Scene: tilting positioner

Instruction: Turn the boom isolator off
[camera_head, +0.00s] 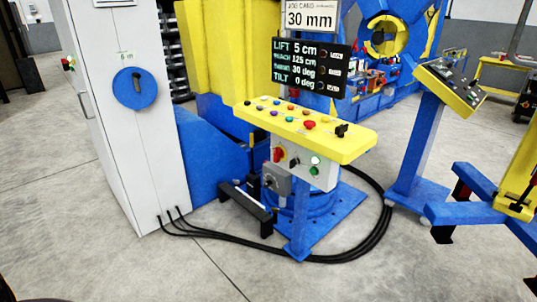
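No label reading boom isolator is legible, so I cannot tell which switch it is. A white cabinet (110,110) at left carries a round blue rotary switch (135,88) with a dark, nearly upright handle. A yellow-topped console (340,146) stands in the middle with several coloured buttons and a black knob (341,130). Its front panel has a red switch (279,155), a black selector (294,163) and green buttons (314,171). Below hangs a grey box (277,186) with a dark rotary knob (269,181). Neither gripper is in view.
A display (310,67) above the console reads lift 5 cm, tilt 0 deg. Black cables (228,238) loop across the floor from cabinet to console. A second yellow panel (450,85) on a blue post stands right, near a blue and yellow frame (480,205). The front floor is clear.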

